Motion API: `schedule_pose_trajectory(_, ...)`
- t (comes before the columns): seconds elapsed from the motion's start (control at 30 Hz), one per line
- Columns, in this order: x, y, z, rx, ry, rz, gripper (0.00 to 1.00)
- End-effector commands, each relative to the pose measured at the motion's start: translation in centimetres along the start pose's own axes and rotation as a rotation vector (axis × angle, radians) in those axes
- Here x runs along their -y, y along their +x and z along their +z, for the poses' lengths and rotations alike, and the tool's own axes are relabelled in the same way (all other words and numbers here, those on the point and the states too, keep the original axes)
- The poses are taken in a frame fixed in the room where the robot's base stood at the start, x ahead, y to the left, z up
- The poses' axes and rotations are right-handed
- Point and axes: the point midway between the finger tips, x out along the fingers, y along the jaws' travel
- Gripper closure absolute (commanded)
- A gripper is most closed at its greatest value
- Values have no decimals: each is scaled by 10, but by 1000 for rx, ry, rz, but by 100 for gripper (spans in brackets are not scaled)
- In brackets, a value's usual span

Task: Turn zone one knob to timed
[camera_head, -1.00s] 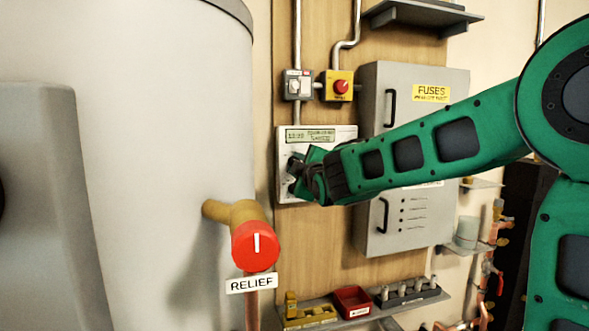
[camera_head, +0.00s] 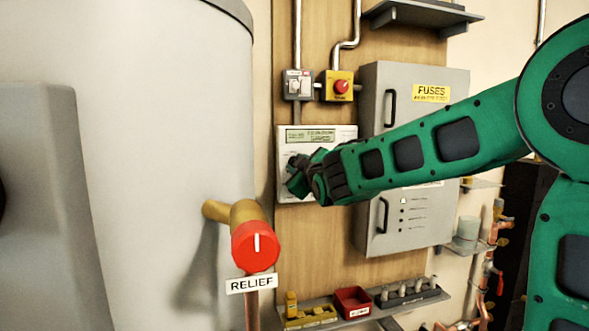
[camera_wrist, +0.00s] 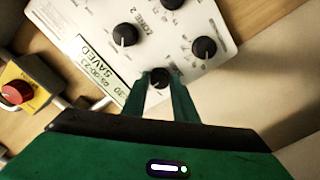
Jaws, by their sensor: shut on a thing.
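The white controller panel (camera_head: 318,135) hangs on the wooden board, and it also shows rotated in the wrist view (camera_wrist: 178,27). My gripper (camera_wrist: 160,80) is shut on a black knob (camera_wrist: 159,76) near the display, with one finger on each side. Its white pointer line faces the gripper; its label is not readable, so I cannot confirm it is zone one. Another black knob (camera_wrist: 125,34) sits beside the "ZONE 2" label. In the head view my gripper (camera_head: 294,176) covers the panel's left part.
More black knobs, one at the panel's right (camera_wrist: 204,47), are close by. A red button on a yellow box (camera_head: 338,86) and a grey switch (camera_head: 297,85) are above the panel. A grey fuse cabinet (camera_head: 420,75) stands right; the red relief knob (camera_head: 255,247) is lower left.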

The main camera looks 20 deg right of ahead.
Motion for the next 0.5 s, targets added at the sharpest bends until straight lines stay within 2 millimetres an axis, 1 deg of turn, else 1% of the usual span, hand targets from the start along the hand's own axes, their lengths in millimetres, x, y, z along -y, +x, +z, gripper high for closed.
schedule_pose_trajectory(0.03, 5, 0, 5, 10, -2, -10, 96)
schedule_pose_trajectory(0.17, 5, 0, 5, 10, -2, -10, 96)
schedule_pose_trajectory(0.2, 5, 0, 5, 10, -2, -10, 67)
schedule_pose_trajectory(0.23, 5, 0, 5, 9, -2, -9, 60)
schedule_pose_trajectory(0.27, 4, 0, 4, 9, -2, -9, 56)
schedule_pose_trajectory(0.5, 2, 0, 2, 5, -2, -4, 56)
